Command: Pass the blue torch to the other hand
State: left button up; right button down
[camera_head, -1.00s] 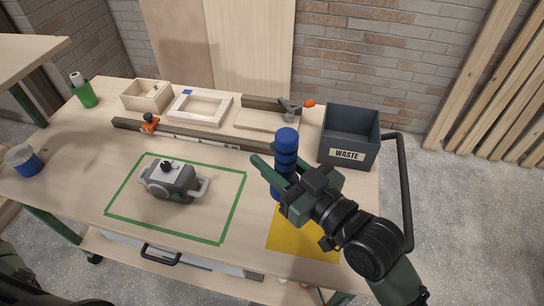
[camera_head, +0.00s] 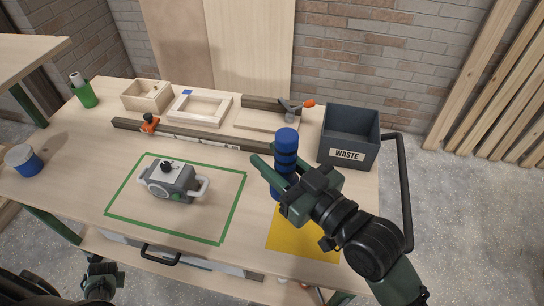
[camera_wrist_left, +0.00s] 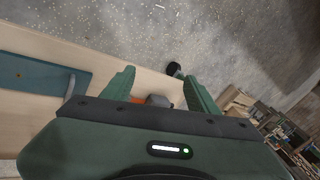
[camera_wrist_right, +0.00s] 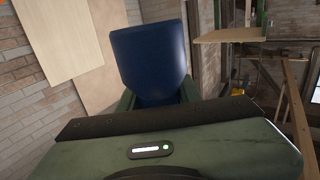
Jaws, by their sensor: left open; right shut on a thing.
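The blue torch (camera_head: 287,148) stands upright in the head view, a dark blue cylinder with darker bands. My right gripper (camera_head: 274,179) is shut around it, above the yellow mat at the table's right front. The torch's lower end is partly hidden by the gripper, and I cannot tell whether it touches the table. In the right wrist view the torch (camera_wrist_right: 150,62) fills the space between the fingers. My left gripper (camera_wrist_left: 158,85) is open and empty in the left wrist view. In the head view only part of my left arm shows at the bottom left.
A grey power tool (camera_head: 172,182) sits inside a green taped rectangle. A dark waste bin (camera_head: 348,135) stands right of the torch. The yellow mat (camera_head: 298,240) lies below. A wooden frame (camera_head: 200,107), clamps and a small wooden box (camera_head: 147,95) line the back.

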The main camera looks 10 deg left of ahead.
pick_arm(q)
jog(key=s+d+f+m+h, duration=0.2)
jog(key=s+d+f, duration=0.2)
jog(key=d, duration=0.8)
jog(key=s+d+f+m+h, duration=0.1)
jog(key=s+d+f, duration=0.3)
jog(key=d, duration=0.9)
jog(key=s+d+f+m+h, duration=0.2)
jog(key=s+d+f+m, duration=0.1)
jog(key=d, duration=0.9)
notch_tip(320, 180, down, 2)
jog(key=shift+s+d+f+m+t+h, duration=0.3)
jog(key=shift+s+d+m, duration=0.1)
jog(key=shift+s, duration=0.5)
